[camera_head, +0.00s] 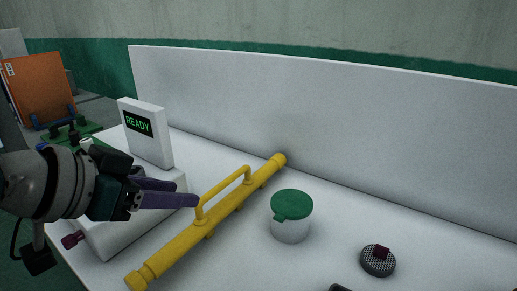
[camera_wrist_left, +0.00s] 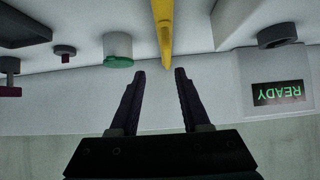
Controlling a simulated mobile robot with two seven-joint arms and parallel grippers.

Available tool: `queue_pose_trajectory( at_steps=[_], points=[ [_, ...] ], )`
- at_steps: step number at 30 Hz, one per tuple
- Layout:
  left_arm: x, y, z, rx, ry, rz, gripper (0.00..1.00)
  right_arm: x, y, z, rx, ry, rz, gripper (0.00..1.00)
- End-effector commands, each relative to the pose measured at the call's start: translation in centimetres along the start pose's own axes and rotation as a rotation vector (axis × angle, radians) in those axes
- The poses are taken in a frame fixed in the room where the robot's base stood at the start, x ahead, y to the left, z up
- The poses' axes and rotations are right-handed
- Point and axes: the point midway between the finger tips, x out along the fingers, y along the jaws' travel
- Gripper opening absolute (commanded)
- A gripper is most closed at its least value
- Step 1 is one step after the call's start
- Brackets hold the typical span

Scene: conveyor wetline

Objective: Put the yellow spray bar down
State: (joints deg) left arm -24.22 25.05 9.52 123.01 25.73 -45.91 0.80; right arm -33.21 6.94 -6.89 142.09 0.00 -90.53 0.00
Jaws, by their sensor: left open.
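The yellow spray bar (camera_head: 180,244) lies across the white worktop, running from the front left to near the back panel, with its raised handle (camera_head: 224,187) on top. My left gripper (camera_head: 187,192) is open and empty, just left of the handle in the head view. In the left wrist view, the yellow spray bar (camera_wrist_left: 163,30) appears ahead of the open left gripper (camera_wrist_left: 160,71), its end near the gap between the fingertips. It seems apart from the fingers. My right gripper is not in view.
A white box with a READY display (camera_head: 138,123) stands behind my left gripper. A green-lidded jar (camera_head: 291,217) stands right of the bar. A dark round strainer (camera_head: 377,262) is at the front right. A tall white panel (camera_head: 330,110) edges the back.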

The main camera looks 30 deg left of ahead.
Motion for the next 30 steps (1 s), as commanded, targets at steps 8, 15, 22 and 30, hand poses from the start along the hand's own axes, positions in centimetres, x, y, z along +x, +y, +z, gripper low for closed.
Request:
queue_pose_trajectory(
  at_steps=[8, 15, 22, 30],
  points=[
    [-5.5, 9.2, 10.2, 0.068, -0.464, 0.038, 0.47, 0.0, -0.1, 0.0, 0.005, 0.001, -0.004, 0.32],
    [-8.8, 11.0, 12.6, 0.071, -0.624, 0.024, 0.47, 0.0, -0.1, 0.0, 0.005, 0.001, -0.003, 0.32],
    [-8.9, 11.0, 12.6, 0.072, -0.624, 0.023, 0.47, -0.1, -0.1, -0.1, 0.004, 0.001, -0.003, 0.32],
    [-11.8, 10.9, 8.5, 0.072, -0.624, 0.024, 0.47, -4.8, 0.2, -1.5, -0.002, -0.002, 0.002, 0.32]
  ],
)
